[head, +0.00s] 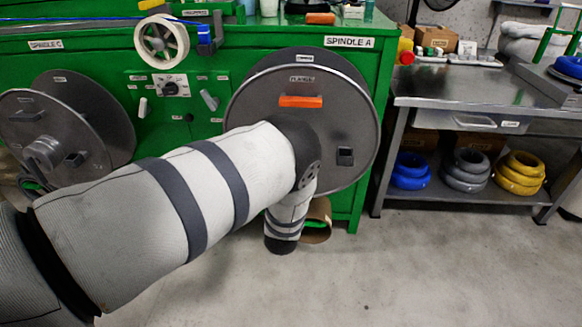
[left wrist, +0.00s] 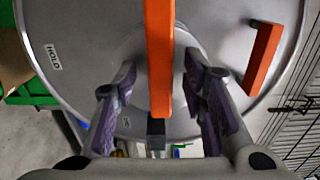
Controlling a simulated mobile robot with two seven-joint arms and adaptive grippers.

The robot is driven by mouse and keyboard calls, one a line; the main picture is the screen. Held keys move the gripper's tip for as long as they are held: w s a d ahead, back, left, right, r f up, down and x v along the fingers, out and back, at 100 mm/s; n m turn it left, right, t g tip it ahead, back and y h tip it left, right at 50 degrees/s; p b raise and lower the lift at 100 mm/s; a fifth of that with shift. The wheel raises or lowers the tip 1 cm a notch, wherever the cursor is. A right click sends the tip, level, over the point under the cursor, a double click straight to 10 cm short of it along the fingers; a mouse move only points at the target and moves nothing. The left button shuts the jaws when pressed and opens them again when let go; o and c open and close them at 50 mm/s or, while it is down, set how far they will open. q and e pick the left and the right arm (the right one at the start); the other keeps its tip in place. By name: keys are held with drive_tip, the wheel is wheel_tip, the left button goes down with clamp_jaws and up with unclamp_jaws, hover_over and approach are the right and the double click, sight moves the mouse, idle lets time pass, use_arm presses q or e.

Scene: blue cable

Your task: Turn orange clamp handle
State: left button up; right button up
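In the left wrist view, a long orange bar, the clamp handle (left wrist: 160,50), stands upright in front of the middle of a grey disc (left wrist: 90,45). My left gripper (left wrist: 160,82) is open, with one finger on each side of the handle's lower part. Gaps show between the fingers and the handle. A second, shorter orange bar (left wrist: 263,58) is on the disc to the right. In the head view, the spindle A disc (head: 255,95) has an orange bar (head: 300,101) near its top. My left arm covers the disc's middle and hides my left gripper. My right gripper is not in view.
A green cabinet (head: 372,75) stands behind the disc. A metal table (head: 450,88) with blue, grey and yellow coils below is at the right. The floor in front is clear.

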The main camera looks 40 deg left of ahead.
use_arm(q)
drive_tip(key=v, duration=1.2)
drive_tip(key=shift+s, duration=0.1)
